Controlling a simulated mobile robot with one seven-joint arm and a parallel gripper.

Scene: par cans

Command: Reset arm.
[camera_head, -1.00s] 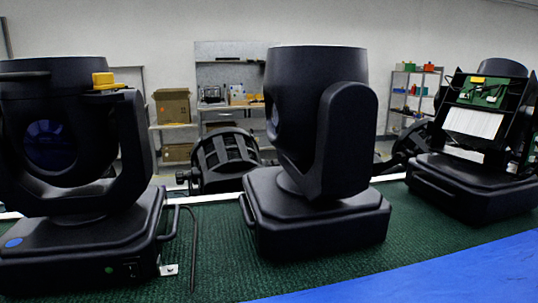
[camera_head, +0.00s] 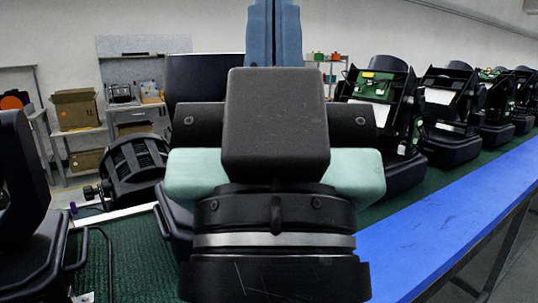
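My arm (camera_head: 275,125) fills the middle of the head view, with a black block, pale green side parts, a dark round joint with a silver band and a blue link running up out of the picture. I cannot make out any gripper fingers. The arm hides most of the middle black moving-head light (camera_head: 205,75), whose head top shows to the left of it.
Another black light (camera_head: 20,200) stands at the left edge. Several lights with open panels (camera_head: 375,100) line the green mat (camera_head: 130,250) at right, beside a blue strip (camera_head: 440,220). A par can (camera_head: 137,165) and a shelf with boxes (camera_head: 75,108) are behind.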

